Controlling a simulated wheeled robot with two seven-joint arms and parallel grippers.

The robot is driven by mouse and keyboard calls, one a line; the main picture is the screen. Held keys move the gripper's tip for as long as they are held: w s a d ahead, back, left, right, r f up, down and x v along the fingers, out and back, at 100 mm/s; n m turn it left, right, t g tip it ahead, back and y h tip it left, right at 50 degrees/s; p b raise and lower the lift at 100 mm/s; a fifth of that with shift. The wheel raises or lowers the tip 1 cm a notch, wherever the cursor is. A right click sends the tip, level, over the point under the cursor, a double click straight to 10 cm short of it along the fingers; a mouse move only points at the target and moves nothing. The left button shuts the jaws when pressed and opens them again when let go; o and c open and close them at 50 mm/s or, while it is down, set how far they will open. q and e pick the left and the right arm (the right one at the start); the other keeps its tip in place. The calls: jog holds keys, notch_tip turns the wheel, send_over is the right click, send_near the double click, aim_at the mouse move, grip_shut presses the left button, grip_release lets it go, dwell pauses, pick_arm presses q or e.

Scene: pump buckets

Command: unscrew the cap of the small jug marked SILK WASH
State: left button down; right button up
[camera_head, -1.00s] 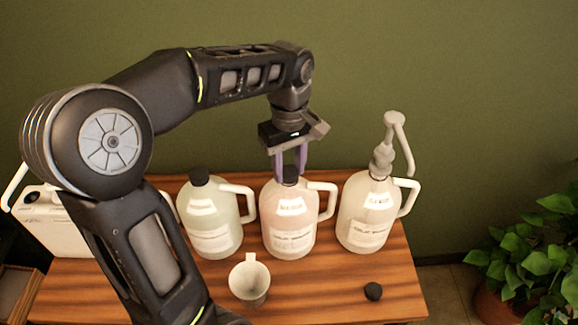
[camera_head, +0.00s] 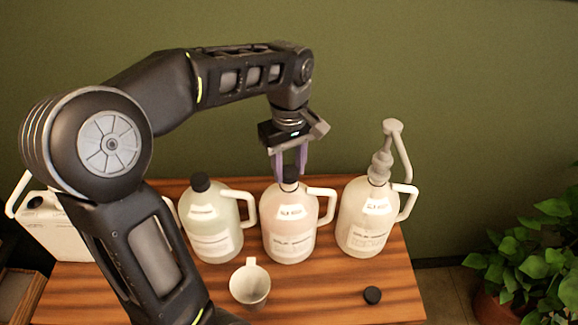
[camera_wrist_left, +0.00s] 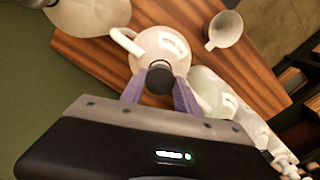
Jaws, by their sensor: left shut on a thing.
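The middle jug (camera_head: 290,233) is pale pink with a white handle on its right; its small label appears to read SILK WASH. My left gripper (camera_head: 291,163) points straight down over it, its two purple fingers shut on the black cap (camera_head: 290,174) at the jug's neck. In the left wrist view the gripper (camera_wrist_left: 159,88) has the cap (camera_wrist_left: 159,80) between its fingertips, above the jug (camera_wrist_left: 160,46). Whether the cap is still seated on the neck cannot be told. My right gripper is not in view.
A pale green jug (camera_head: 211,230) with a black cap stands left, and a jug (camera_head: 365,225) with a pump (camera_head: 385,150) right. A white canister (camera_head: 60,225) stands far left. The table's front right is mostly clear.

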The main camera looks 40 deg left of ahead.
aim_at(289, 171)
pick_arm(q)
jog(key=shift+r, duration=2)
